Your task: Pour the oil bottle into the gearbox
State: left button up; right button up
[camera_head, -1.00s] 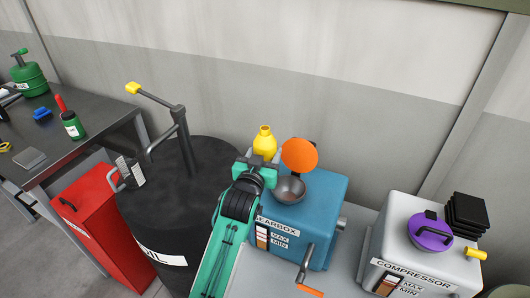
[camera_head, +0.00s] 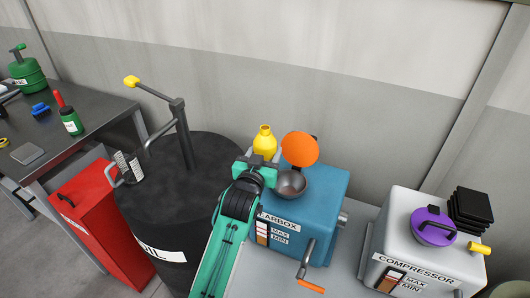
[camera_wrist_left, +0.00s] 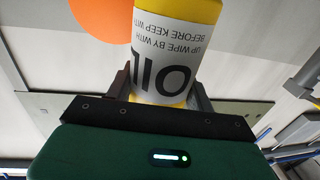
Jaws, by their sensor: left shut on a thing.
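The yellow oil bottle (camera_head: 265,141) stands roughly upright above my left gripper (camera_head: 257,166), at the back left of the gearbox. In the left wrist view the oil bottle (camera_wrist_left: 176,60) shows its white OIL label between my left gripper's fingers (camera_wrist_left: 160,88), which are shut on it. The blue gearbox (camera_head: 318,212) has a metal funnel-like bowl (camera_head: 291,184) on top. An orange round lid (camera_head: 300,149) stands raised behind the bowl. The bottle is left of the bowl and apart from it. My right gripper is not in view.
A black oil drum (camera_head: 170,205) with a pump handle stands left of the gearbox. A grey compressor (camera_head: 425,245) with a purple lid (camera_head: 433,227) is at the right. A red cabinet (camera_head: 105,225) and a workbench (camera_head: 85,140) are at the far left.

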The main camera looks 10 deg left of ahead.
pick_arm(q)
jog(key=shift+f+b, duration=0.95)
jog(key=shift+f, duration=0.05)
jog(key=shift+r, duration=0.15)
jog(key=shift+m+p, duration=0.4)
jog(key=shift+p, duration=0.05)
jog(key=shift+r+m+g+p, duration=0.25)
jog(key=shift+m+g+p, duration=0.35)
jog(key=shift+m+p, duration=0.55)
jog(key=shift+d+f+m+g+y+p, duration=0.15)
jog(key=shift+m+g+y+p, duration=0.55)
jog(key=shift+m+p, duration=0.7)
jog(key=shift+s+a+f+m+y+p, duration=0.1)
jog(key=shift+a+f+m+y+p, duration=0.3)
jog(key=shift+m, duration=0.45)
jog(key=shift+a+f+m+g+y+p, duration=0.3)
jog(key=shift+a+f+m+g+y, duration=0.15)
jog(key=shift+m, duration=0.25)
jog(key=shift+s+a+f+m+g+y+p, duration=0.1)
jog(key=shift+a+f+m+g+y+p, duration=0.15)
jog(key=shift+f+m+y+p, duration=0.7)
